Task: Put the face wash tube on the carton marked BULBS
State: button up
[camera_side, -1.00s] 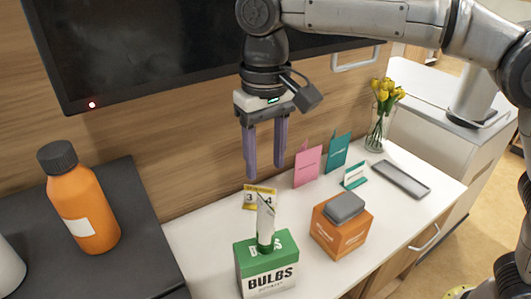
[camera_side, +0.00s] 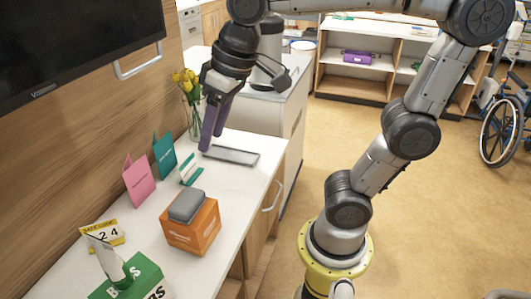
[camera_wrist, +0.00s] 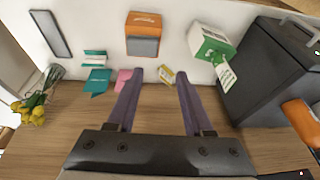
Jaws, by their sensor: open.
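The face wash tube (camera_side: 106,258), white with a green cap at its lower end, stands cap-down on top of the green and white carton marked BULBS (camera_side: 147,275). The carton is cut off by the bottom edge of the side view. In the wrist view the tube (camera_wrist: 227,76) shows at the carton (camera_wrist: 208,42), upper right. My gripper (camera_side: 211,143) is open and empty, raised above the counter and clear of the tube and carton. Its two fingers also show apart in the wrist view (camera_wrist: 160,77).
An orange box (camera_side: 192,234) with a grey block on top stands near the carton. A yellow calendar (camera_side: 103,236), pink (camera_side: 139,182) and teal (camera_side: 164,156) cards, a grey flat tray (camera_side: 231,155) and a flower vase (camera_side: 193,115) share the white counter. A wall screen hangs at left.

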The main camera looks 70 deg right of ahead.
jog(key=s+d+f+t, duration=0.1)
jog(key=s+d+f, duration=0.4)
jog(key=s, duration=0.3)
jog(key=shift+s+f+t+h, duration=0.3)
jog(key=shift+f+t+h, duration=0.1)
jog(key=shift+f, duration=0.5)
